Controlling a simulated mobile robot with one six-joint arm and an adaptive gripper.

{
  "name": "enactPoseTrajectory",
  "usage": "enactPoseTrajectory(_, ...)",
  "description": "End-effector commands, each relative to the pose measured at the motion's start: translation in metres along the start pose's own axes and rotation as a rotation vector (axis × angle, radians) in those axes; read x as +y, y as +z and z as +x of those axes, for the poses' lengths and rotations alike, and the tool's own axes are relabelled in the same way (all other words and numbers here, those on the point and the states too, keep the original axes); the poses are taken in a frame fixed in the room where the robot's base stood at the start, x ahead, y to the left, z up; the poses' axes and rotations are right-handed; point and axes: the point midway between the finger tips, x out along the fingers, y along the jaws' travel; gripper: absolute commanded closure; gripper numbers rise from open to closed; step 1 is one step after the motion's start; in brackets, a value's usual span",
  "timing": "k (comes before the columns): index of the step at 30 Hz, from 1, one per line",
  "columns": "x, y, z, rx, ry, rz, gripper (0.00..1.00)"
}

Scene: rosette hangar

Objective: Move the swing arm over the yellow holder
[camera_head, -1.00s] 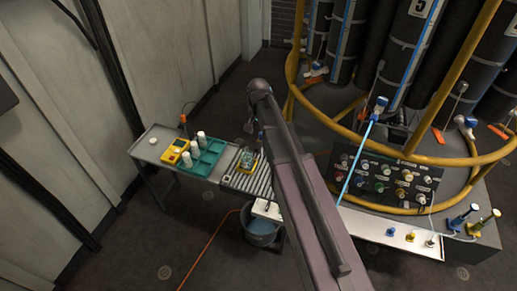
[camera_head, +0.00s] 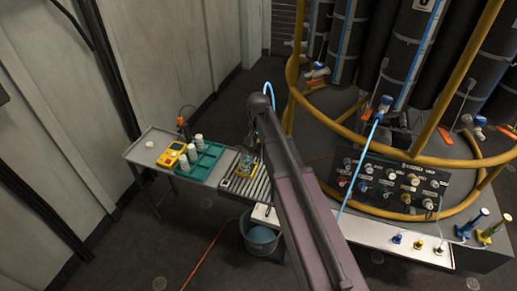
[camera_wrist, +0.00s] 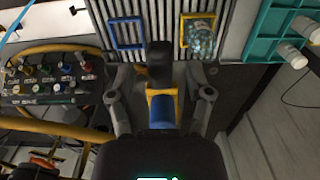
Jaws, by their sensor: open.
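The yellow holder (camera_wrist: 183,30) is a square frame on the ribbed roller surface, with a clear bluish jar (camera_wrist: 200,38) in it. It shows small in the head view (camera_head: 245,165), left of my arm. A blue square frame (camera_wrist: 127,33) lies left of it in the wrist view and looks empty. My gripper (camera_wrist: 163,70) is open. A blue cylinder (camera_wrist: 164,112) with a yellow collar and a black end (camera_wrist: 159,62) shows between the fingers; I cannot tell whether they touch it or whether it belongs to the swing arm. In the head view my arm hides the gripper.
A teal rack (camera_head: 200,160) with white bottles and a yellow device (camera_head: 172,155) stand on the grey table. A bucket (camera_head: 262,238) is below. The knobbed panel (camera_head: 390,185) and yellow rails are to the right. An orange cable (camera_head: 205,262) crosses the floor.

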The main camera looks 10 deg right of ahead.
Motion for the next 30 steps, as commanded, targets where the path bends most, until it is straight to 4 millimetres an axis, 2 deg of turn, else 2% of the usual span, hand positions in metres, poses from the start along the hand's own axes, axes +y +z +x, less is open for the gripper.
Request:
enactPoseTrajectory(14, 0.0000, 0.0000, 0.0044, 0.000, 0.000, 0.000, 0.34)
enactPoseTrajectory(17, 0.0000, 0.0000, 0.0045, 0.000, 0.000, 0.000, 0.58)
enactPoseTrajectory(21, 0.0000, 0.0000, 0.0045, 0.000, 0.000, 0.000, 1.00)
enactPoseTrajectory(30, 0.0003, -0.0006, 0.0046, 0.000, 0.000, 0.005, 1.00)
